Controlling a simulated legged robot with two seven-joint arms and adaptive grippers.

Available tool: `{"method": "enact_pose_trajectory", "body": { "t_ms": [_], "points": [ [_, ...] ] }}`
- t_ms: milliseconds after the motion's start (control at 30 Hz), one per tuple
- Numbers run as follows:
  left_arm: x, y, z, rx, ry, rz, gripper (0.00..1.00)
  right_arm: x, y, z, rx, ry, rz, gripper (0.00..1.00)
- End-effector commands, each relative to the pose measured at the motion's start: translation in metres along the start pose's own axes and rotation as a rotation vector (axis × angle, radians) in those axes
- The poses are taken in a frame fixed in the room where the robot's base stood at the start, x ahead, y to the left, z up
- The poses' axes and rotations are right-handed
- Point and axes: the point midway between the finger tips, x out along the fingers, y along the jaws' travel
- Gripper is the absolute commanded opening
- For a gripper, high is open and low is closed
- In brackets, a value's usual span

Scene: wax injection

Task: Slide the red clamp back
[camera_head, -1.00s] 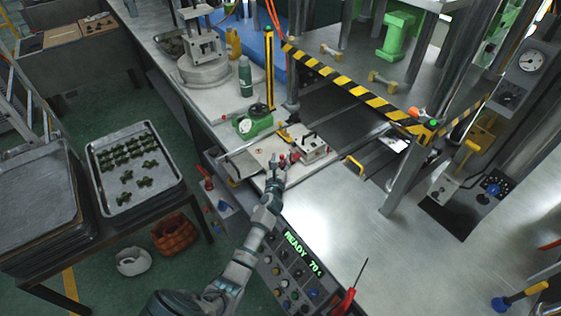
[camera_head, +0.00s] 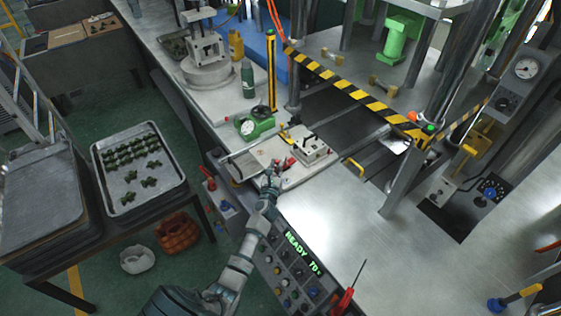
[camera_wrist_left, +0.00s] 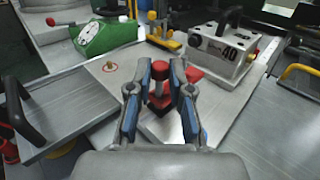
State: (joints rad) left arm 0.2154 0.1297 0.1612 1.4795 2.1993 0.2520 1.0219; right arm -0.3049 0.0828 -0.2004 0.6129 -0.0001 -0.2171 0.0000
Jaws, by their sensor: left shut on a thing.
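The red clamp (camera_wrist_left: 158,92) stands upright on the pale plate, with a round red knob on top and a wider red base. In the left wrist view my left gripper (camera_wrist_left: 162,68) has its two blue-padded fingers on either side of the knob, shut on it. In the head view my left gripper (camera_head: 271,172) is low over the front edge of the plate (camera_head: 299,179) and partly hides the clamp. A white block marked 40 (camera_wrist_left: 222,45) sits behind the clamp to the right, with a red part at its foot. My right gripper is not in view.
A green gauge body (camera_head: 256,123) stands behind the plate. A grey tray with a black handle (camera_wrist_left: 72,107) lies left of the clamp. A yellow-black striped bar (camera_head: 350,90) crosses above the press bed.

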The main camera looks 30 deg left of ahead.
Motion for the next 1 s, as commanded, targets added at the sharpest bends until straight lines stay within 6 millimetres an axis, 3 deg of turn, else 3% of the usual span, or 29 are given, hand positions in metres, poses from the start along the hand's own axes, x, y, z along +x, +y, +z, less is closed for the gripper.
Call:
{"method": "enact_pose_trajectory", "body": {
  "t_ms": [167,200,267,667,1000],
  "points": [
    [0.000,0.003,-0.004,0.002,0.005,0.006,0.00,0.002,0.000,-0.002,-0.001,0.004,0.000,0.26],
    [0.000,0.003,-0.004,0.002,0.005,0.006,0.30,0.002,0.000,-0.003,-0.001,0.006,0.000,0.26],
    [0.000,0.003,-0.004,0.002,0.005,0.006,0.45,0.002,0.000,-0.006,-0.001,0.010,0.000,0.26],
    [-0.006,0.002,-0.004,0.002,0.003,0.005,0.45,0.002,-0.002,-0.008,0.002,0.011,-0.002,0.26],
    [-0.076,0.002,-0.004,0.000,0.005,0.004,0.45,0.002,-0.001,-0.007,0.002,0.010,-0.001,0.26]
  ]
}}
